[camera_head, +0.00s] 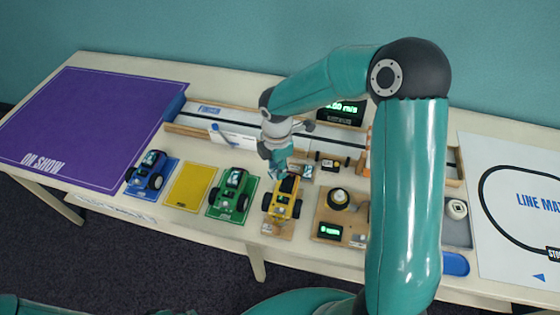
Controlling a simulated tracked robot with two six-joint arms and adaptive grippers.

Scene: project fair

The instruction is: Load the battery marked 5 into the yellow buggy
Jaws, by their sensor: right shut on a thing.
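The yellow buggy (283,199) stands on a small tan board near the table's front edge, its dark top facing up. My right gripper (277,169) points down at the buggy's far end, close to it. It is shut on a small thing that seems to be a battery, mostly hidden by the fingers. I cannot read a mark on it, nor tell whether it touches the buggy. My left gripper is not in view.
A green buggy (234,191) and a blue buggy (147,173) stand to the left, with an empty yellow mat (190,186) between them. A track (208,122) runs behind. A purple mat (88,125) is clear.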

